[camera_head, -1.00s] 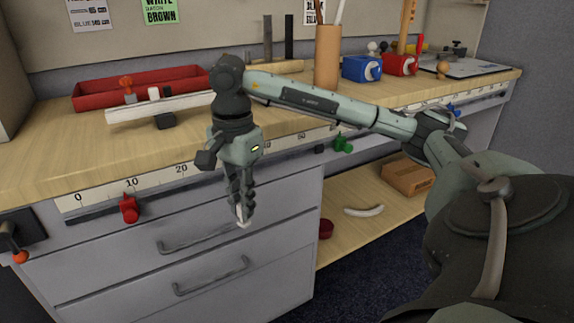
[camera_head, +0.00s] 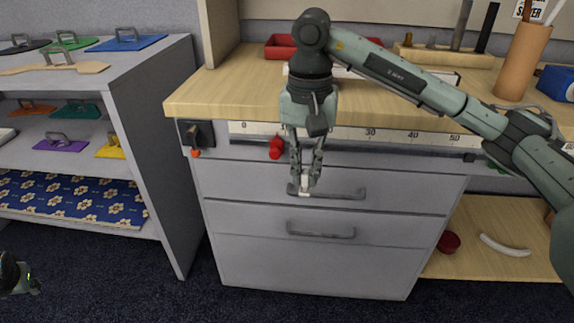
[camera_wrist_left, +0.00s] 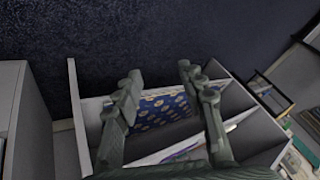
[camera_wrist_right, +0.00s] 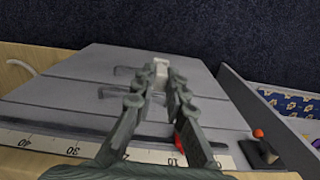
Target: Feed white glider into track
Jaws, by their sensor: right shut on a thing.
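My right gripper (camera_head: 305,182) is shut on the small white glider (camera_head: 305,187). It hangs in front of the top drawer, below the ruler strip and slightly right of the red glider. The right wrist view shows the white glider (camera_wrist_right: 160,70) between the fingertips. The dark track (camera_head: 370,149) runs along the bench front under the ruler, and the held glider is below it. A red glider (camera_head: 276,147) sits on the track near the ruler's zero end. My left gripper (camera_wrist_left: 165,95) is open and empty in the left wrist view, over a compartmented shelf unit.
A dark block with an orange knob (camera_head: 196,135) is at the track's left end. Drawer handles (camera_head: 327,192) stick out behind and below the right gripper. A shelf unit (camera_head: 150,110) with coloured lids stands left. A red tray (camera_head: 280,47) lies on the bench.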

